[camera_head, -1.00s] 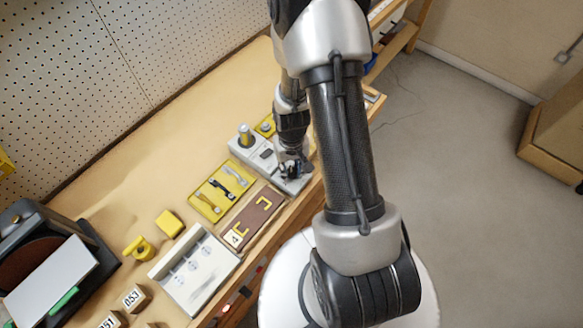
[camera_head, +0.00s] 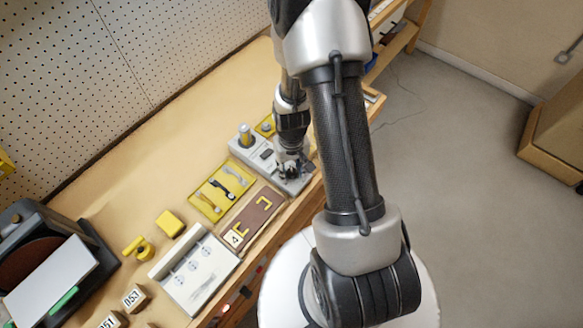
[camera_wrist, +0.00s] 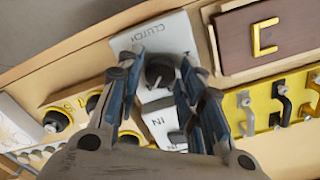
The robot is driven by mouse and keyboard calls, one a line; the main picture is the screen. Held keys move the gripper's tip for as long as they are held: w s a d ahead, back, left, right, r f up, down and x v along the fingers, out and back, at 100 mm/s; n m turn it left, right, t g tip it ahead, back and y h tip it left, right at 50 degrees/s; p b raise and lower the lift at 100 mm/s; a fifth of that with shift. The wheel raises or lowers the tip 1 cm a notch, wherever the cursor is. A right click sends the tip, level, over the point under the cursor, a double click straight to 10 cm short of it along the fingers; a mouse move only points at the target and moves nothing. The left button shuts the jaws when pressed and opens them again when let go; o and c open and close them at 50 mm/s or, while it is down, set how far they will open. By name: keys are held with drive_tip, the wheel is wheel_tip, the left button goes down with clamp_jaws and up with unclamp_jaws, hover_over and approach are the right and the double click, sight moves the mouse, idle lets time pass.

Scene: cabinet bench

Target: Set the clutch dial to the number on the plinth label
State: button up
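The clutch dial (camera_wrist: 159,70) is a dark round knob on a light grey panel (camera_wrist: 172,32) marked CLUTCH. In the wrist view my gripper (camera_wrist: 157,68) is open, with one finger on each side of the knob and gaps apparently showing; contact is unclear. In the head view my gripper (camera_head: 289,172) is low over the near end of the grey panel (camera_head: 240,152) and hides the dial. A brown plinth (camera_head: 262,205) with yellow brackets carries a white label (camera_head: 234,238) that appears to read 4. The dial's number marks are not readable.
A yellow board (camera_head: 206,207) with several handles lies left of the panel in the head view. A grey upright knob (camera_head: 244,132) stands on the panel's far end. The bench's back is clear.

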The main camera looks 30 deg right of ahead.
wheel_tip(320, 180, up, 12)
idle(0.5)
idle(0.3)
wheel_tip(320, 180, up, 14)
drive_tip(key=n+t, duration=0.1)
drive_tip(key=t, duration=0.1)
hover_over(291, 171)
drive_tip(key=s+a, duration=0.3)
drive_tip(key=a, duration=0.2)
drive_tip(key=s+a+r+n+t, duration=0.1)
drive_tip(key=s+a+r, duration=0.1)
drive_tip(key=s+r, duration=0.2)
drive_tip(key=s+a+r+t, duration=0.1)
drive_tip(key=s+a+r, duration=0.2)
drive_tip(key=s, duration=0.4)
drive_tip(key=shift+a+r+n+t, duration=0.3)
drive_tip(key=shift+r+n, duration=0.1)
drive_tip(key=shift+r, duration=0.3)
drive_tip(key=shift+w, duration=0.1)
